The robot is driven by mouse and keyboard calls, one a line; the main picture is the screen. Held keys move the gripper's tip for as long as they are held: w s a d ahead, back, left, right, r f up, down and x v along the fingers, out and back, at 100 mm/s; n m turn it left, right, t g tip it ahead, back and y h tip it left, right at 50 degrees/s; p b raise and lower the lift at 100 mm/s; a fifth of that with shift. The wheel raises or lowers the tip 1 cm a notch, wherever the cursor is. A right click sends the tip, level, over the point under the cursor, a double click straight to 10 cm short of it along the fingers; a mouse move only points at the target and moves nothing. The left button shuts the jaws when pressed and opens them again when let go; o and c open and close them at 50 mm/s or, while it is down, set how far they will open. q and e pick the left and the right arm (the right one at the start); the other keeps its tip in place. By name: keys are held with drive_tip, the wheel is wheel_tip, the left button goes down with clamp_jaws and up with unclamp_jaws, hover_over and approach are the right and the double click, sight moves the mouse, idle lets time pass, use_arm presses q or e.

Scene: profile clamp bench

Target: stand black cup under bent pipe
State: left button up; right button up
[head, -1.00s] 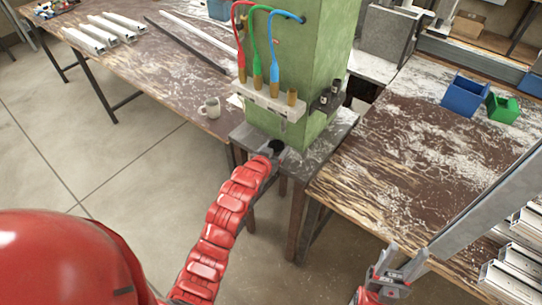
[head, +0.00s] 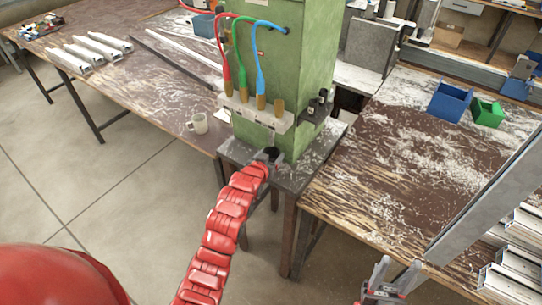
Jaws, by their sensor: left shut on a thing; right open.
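The black cup (head: 270,152) is small and dark, low in front of the green machine column, above or on the narrow grey-brown stand. My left gripper (head: 267,157) is shut on it; the arm hides part of the hold, and I cannot tell whether the cup touches the stand. Red, green and blue bent pipes (head: 262,36) arch out of the column and run down to brass ends at a pale bracket (head: 258,114) above the cup. I cannot tell which pipe the task means. My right gripper (head: 390,271) is open and empty at the lower right, near the right bench's front edge.
The green column (head: 309,60) stands on the stand (head: 300,171) between two worn benches. Small dark bottles (head: 317,106) sit on the column's right side. Blue (head: 450,102) and green (head: 487,113) bins stand on the right bench.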

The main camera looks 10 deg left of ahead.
idle(0.6)
use_arm(q)
drive_tip(key=shift+f+b, duration=0.3)
drive_tip(key=shift+b, duration=0.15)
drive_tip(key=o, duration=1.5)
drive_tip(key=shift+o, duration=0.2)
drive_tip(key=shift+s, duration=0.1)
drive_tip(key=s+p, duration=0.1)
drive_tip(key=s, duration=0.9)
drive_tip(key=shift+a+p, duration=0.3)
drive_tip(key=shift+a, duration=0.15)
drive_tip(key=shift+w, duration=0.1)
